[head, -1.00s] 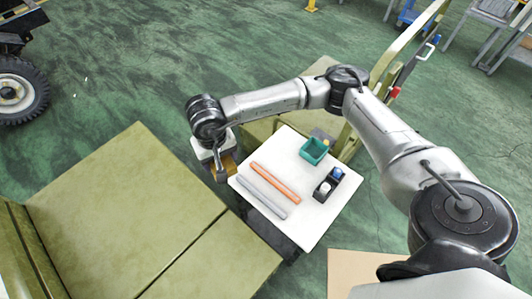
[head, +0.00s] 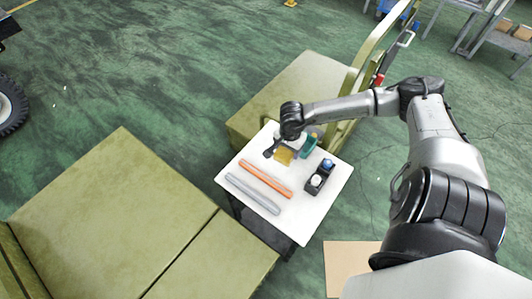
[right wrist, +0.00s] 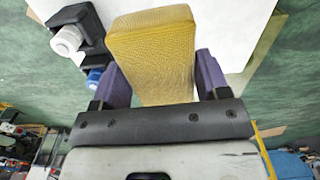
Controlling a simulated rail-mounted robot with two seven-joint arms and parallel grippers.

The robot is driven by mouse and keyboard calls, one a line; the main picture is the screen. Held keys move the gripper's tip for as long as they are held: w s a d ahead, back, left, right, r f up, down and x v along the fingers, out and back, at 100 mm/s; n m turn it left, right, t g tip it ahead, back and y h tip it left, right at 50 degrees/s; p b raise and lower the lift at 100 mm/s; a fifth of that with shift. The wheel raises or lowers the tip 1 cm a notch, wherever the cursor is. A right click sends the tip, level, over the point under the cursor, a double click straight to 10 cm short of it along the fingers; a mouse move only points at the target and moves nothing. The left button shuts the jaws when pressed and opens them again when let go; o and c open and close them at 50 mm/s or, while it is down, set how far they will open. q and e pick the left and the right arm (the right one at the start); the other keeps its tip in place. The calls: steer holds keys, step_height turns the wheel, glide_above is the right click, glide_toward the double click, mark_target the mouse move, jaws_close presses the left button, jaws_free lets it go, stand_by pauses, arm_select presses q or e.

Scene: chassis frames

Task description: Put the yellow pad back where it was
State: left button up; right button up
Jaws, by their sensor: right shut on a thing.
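The yellow pad (head: 283,157) is a thick block with a woven surface, held over the back part of the white tabletop (head: 325,214). My right gripper (head: 286,148) is shut on it. In the right wrist view the pad (right wrist: 152,45) sits between the two purple fingers of the right gripper (right wrist: 163,72) and sticks out past them. I cannot tell from these views whether the pad touches the tabletop. My left gripper is not in view.
A teal bin (head: 311,142) stands right beside the pad, partly hidden. A black holder (head: 321,177) with blue and white items is to its right. An orange rod (head: 265,180) and a grey rod (head: 252,194) lie in front. Green padded seats (head: 110,215) flank the table.

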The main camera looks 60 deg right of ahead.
steer(key=shift+s+d+f+m, duration=0.2)
steer(key=shift+s+d+m, duration=0.1)
steer(key=shift+s+d, duration=0.25)
steer(key=shift+w+d+f, duration=0.15)
steer(key=shift+w+d, duration=0.05)
steer(key=shift+d, duration=0.05)
steer(key=w+f+b, duration=0.1)
steer(key=w+f, duration=0.1)
steer(key=w, duration=0.1)
steer(key=w+d+f+b, duration=0.1)
steer(key=w+f, duration=0.1)
steer(key=w, duration=0.2)
steer(key=w+f+b, duration=0.1)
steer(key=w+f, duration=0.1)
steer(key=w, duration=0.2)
steer(key=shift+w+d+f, duration=0.1)
steer(key=shift+d+f, duration=0.15)
steer(key=shift+f, duration=0.1)
steer(key=shift+f+b, duration=0.45)
steer(key=shift+f, duration=1.6)
